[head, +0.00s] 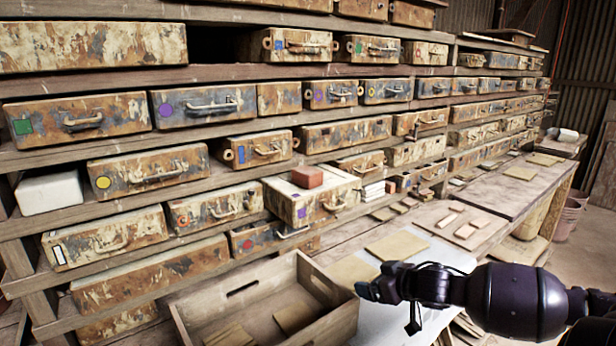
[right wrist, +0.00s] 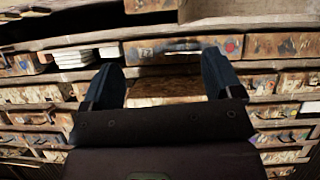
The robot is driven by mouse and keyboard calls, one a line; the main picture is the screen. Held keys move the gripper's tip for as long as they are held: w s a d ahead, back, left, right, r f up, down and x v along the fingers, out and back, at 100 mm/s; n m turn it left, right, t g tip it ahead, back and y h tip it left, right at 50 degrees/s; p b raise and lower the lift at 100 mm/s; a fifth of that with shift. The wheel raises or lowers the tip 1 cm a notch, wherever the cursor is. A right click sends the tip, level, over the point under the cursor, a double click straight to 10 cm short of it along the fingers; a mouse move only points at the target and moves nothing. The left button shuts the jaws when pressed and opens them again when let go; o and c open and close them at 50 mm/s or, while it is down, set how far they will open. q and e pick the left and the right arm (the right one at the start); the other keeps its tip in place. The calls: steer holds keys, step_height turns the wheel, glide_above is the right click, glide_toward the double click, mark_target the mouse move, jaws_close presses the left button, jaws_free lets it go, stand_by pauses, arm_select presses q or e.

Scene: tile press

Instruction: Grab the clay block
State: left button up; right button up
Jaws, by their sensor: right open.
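A small reddish-brown block (head: 307,176), which looks like clay, rests on top of a pulled-out, paint-worn drawer (head: 320,198) in the shelf wall. My right gripper (head: 366,288) is in front of and below that drawer, to the right of the wooden crate and clear of the block. In the right wrist view its two dark fingers (right wrist: 160,82) stand apart with nothing gripped; drawer fronts show beyond them. I cannot make out the block in that view. My left gripper is not in view.
An open wooden crate (head: 338,322) holding flat tan pieces stands at the front. A white block (head: 50,193) sits on the shelf at left. White slabs (head: 374,190) stand right of the pulled-out drawer. Boards and tiles lie on the bench (head: 500,192) at right.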

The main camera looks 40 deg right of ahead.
steer(key=w+d+r+p, duration=0.1)
steer(key=w+r, duration=0.2)
steer(key=r, duration=0.4)
steer(key=w+d+r+p, duration=0.1)
steer(key=w+r, duration=0.3)
steer(key=r, duration=0.4)
steer(key=t+y, duration=0.1)
glide_toward(315, 172)
steer(key=w, duration=0.2)
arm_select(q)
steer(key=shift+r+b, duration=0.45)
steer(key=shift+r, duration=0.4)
arm_select(e)
steer(key=shift+w+d+f, duration=0.15)
steer(key=shift+w+f, duration=0.15)
steer(key=shift+f, duration=0.25)
